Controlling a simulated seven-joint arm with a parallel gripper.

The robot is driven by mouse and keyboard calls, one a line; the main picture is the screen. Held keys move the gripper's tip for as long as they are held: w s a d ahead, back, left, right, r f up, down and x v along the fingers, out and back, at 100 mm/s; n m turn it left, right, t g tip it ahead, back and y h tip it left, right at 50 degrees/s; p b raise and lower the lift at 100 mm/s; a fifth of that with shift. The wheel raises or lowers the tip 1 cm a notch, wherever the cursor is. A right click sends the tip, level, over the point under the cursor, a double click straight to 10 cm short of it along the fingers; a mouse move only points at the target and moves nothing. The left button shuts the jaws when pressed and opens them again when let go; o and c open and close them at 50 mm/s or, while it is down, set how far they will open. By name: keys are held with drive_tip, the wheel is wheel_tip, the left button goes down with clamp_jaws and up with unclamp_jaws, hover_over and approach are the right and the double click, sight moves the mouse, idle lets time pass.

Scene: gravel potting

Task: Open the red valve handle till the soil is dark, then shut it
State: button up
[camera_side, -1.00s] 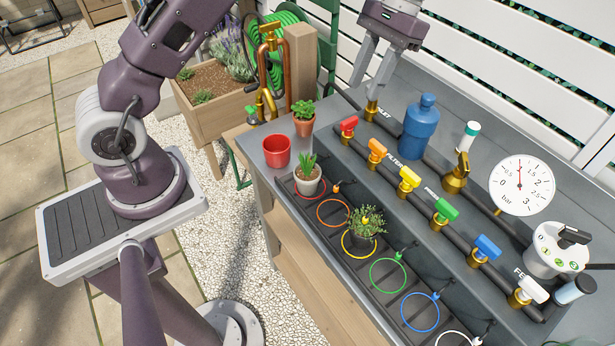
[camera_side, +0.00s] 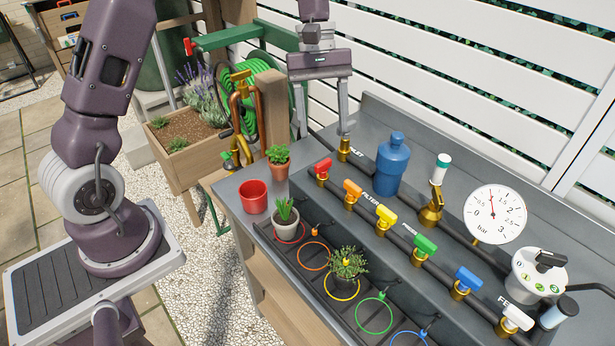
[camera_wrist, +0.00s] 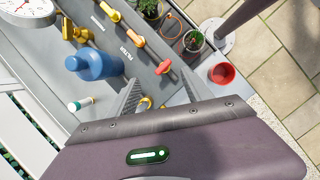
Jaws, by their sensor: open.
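The red valve handle (camera_side: 323,167) sits at the left end of the pipe row and points crosswise to the pipe. It also shows in the wrist view (camera_wrist: 163,68). My gripper (camera_side: 323,138) is open and empty above and behind this handle, apart from it. Its right finger is near a brass fitting at the INLET label. In the wrist view, my fingers (camera_wrist: 161,94) are spread short of the handle. A pale pot (camera_side: 285,225) with a small green plant stands at the red ring (camera_side: 290,240). Its soil is too small to judge.
Orange (camera_side: 352,188), yellow (camera_side: 386,215), green (camera_side: 425,244) and blue (camera_side: 467,279) handles follow along the pipe. A blue bottle-shaped housing (camera_side: 391,165) stands right of my gripper. A red pot (camera_side: 254,197) and a terracotta pot (camera_side: 278,170) stand on the bench's left end.

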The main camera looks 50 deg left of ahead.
sight(323, 162)
drive_tip(key=f+n, duration=0.2)
drive_tip(key=s+d+f+n+t, duration=0.1)
drive_tip(key=f+n, duration=0.3)
drive_tip(key=shift+s+d+f+t+h, duration=0.25)
drive_tip(key=shift+s+d+t+h, duration=0.1)
drive_tip(key=shift+d+t+h, duration=0.05)
clamp_jaws()
